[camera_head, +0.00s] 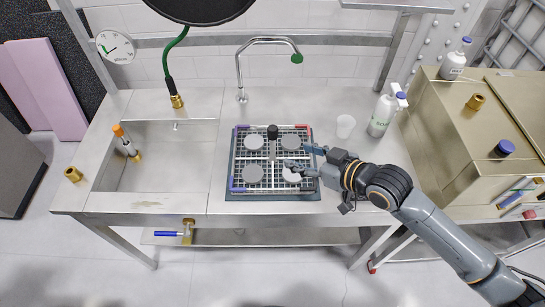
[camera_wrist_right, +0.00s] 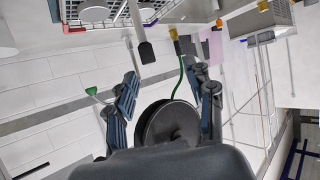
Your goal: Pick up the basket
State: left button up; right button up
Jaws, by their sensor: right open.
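The basket (camera_head: 241,158) is a square wire-grid tray on the counter, with red and blue edge strips, several pale round discs in it and an upright central handle with a black grip (camera_head: 272,132). In the right wrist view, part of the basket (camera_wrist_right: 93,12) shows upside down at the top, with the black grip (camera_wrist_right: 146,52) pointing down. My right gripper (camera_head: 299,158) is open and empty over the basket's right side, to the right of the handle. Its fingers (camera_wrist_right: 167,92) stand apart in the wrist view. My left gripper is out of view.
A sink (camera_head: 150,175) is left of the basket, with a faucet (camera_head: 240,70) behind. A white cup (camera_head: 345,126) and spray bottle (camera_head: 381,116) stand to the right, near a beige metal box (camera_head: 475,125). A green hose (camera_head: 171,65) hangs above the sink's back edge.

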aim_at(272, 127)
jog(key=shift+y, duration=0.3)
jog(key=shift+w+a+f+p, duration=0.55)
jog(key=shift+w+a, duration=0.6)
jog(key=shift+w, duration=0.8)
jog(key=shift+w+a+f+p, duration=0.5)
jog(key=shift+w+a, duration=0.6)
jog(key=shift+w, duration=0.9)
jog(key=shift+w+a+f+p, duration=0.55)
jog(key=shift+w+a, duration=0.6)
jog(key=shift+w, duration=0.8)
jog(key=shift+w+a+f, duration=0.2)
jog(key=shift+w, duration=0.05)
jog(key=shift+t, duration=0.3)
grip_shut()
jog(key=shift+r, duration=0.2)
